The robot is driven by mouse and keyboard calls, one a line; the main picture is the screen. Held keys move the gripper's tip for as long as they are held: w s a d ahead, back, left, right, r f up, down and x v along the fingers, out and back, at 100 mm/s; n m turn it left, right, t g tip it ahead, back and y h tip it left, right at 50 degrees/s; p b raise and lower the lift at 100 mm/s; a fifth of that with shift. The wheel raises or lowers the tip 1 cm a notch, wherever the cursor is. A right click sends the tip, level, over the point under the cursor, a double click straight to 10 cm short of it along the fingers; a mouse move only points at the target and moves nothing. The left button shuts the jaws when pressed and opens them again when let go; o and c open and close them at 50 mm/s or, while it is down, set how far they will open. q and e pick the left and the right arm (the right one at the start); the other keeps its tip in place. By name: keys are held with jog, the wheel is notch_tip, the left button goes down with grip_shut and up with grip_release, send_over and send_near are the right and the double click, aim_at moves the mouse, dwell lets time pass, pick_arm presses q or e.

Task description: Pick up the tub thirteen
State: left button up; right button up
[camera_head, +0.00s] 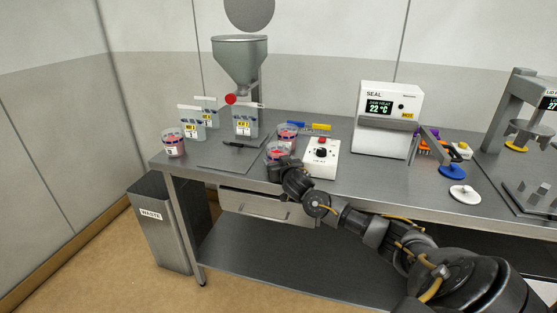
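Three small clear tubs with pinkish-red contents stand on the steel table. One tub (173,144) is at the table's left end, one (288,131) is towards the middle, and one (276,150) is just in front of that. Their label numbers are too small to read, so I cannot tell which is tub thirteen. My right gripper (277,166) is at the front tub, low at its near side, and partly hides it. Its fingers are too small and dark to show whether they are open or closed on the tub. My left gripper is out of view.
A white control box (321,158) with a red knob stands just right of my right gripper. A steel hopper (240,65) rises behind labelled bags (245,122). A white sealer (388,118) is further right. A waste bin (160,225) stands below the table's left end.

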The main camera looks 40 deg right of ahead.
aim_at(279, 152)
jog(key=shift+r, duration=0.1)
jog(key=shift+r+p, duration=0.6)
jog(key=shift+p, duration=0.05)
notch_tip(279, 152, up, 2)
jog(key=shift+r+p, duration=0.25)
jog(key=shift+p, duration=0.95)
jog(key=s+a+r+p, duration=0.9)
jog(key=a+p, duration=0.1)
jog(key=p, duration=0.3)
jog(key=shift+s+a, duration=0.2)
